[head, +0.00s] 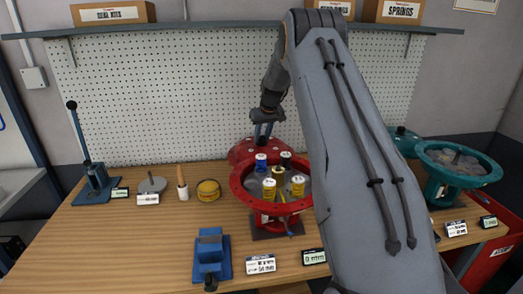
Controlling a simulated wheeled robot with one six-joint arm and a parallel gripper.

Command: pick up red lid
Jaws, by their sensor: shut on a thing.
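The red lid (243,151) is at the back of the workbench, behind the open red valve body (240,186). Its near edge is partly hidden by the valve body's rim. My gripper (262,139) is shut on the red lid from above, with its fingers at the lid's top. I cannot tell whether the lid touches the bench or hangs just above it.
Several yellow, blue and black-capped parts (269,189) stand in the red valve body. A teal valve (455,172) is at the right, partly behind my arm. A blue vise (211,255) is in front. A lever press (92,180) stands at the left.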

